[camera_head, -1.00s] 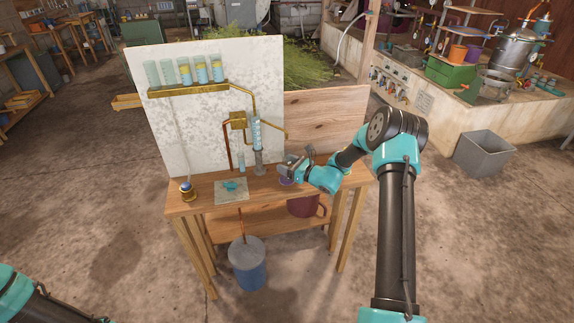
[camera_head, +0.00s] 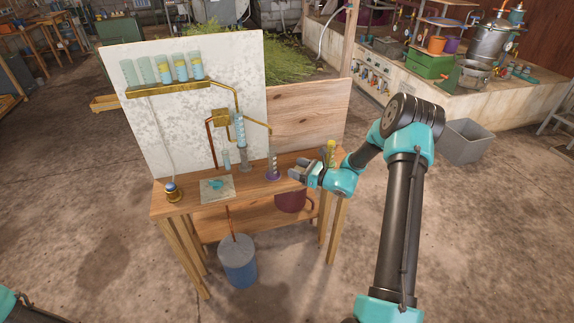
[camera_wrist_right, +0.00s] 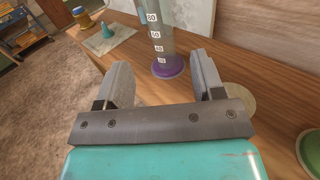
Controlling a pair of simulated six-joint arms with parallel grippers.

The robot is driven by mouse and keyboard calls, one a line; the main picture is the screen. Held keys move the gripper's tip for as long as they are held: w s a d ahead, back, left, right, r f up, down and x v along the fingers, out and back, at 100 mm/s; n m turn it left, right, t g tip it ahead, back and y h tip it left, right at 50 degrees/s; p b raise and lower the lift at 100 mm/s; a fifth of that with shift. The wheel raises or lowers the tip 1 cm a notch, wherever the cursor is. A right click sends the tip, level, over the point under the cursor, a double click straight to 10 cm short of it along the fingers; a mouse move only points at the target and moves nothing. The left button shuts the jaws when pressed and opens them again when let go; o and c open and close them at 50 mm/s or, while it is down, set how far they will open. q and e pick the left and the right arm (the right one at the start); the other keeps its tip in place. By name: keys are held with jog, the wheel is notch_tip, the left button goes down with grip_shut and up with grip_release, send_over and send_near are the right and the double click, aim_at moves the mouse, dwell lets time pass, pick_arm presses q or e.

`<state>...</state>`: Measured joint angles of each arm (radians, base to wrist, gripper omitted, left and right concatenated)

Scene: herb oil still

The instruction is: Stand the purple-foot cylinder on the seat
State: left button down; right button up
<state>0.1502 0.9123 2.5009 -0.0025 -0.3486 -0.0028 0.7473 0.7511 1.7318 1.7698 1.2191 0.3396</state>
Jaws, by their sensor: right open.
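The purple-foot cylinder (camera_head: 272,163) is clear, with a purple base, and stands upright on the bench, below the end of a brass side pipe. The right wrist view shows its purple foot (camera_wrist_right: 168,67) and number marks. My right gripper (camera_head: 292,173) is open, just right of the cylinder in the head view and apart from it. In the right wrist view the cylinder is beyond the open jaws (camera_wrist_right: 160,72), with nothing between them. No separate seat can be made out under the foot. My left gripper is out of view.
A pale round disc (camera_wrist_right: 240,98) lies on the bench beside the right finger. Another cylinder (camera_head: 244,157) stands left, below the glass column. A yellow object (camera_head: 331,152) is at the bench's right end. A grey mat (camera_head: 217,193) with a teal item lies front left.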

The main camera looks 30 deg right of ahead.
jog(key=shift+s+d, duration=0.25)
jog(key=shift+s, duration=0.25)
jog(key=shift+a, duration=0.1)
jog(key=s+a+f+n+g+h, duration=0.2)
jog(key=s+a+f+n+g, duration=0.5)
jog(key=n, duration=0.7)
jog(key=s+a+f+n+g+h, duration=0.2)
jog(key=s+a+f+n+g, duration=0.6)
jog(key=s+a+f+n, duration=0.4)
jog(key=s+a+n, duration=0.2)
jog(key=s+a, duration=0.2)
jog(key=a, duration=0.2)
jog(key=shift+n, duration=0.4)
jog(key=shift+a+f, duration=0.1)
jog(key=shift+c, duration=0.3)
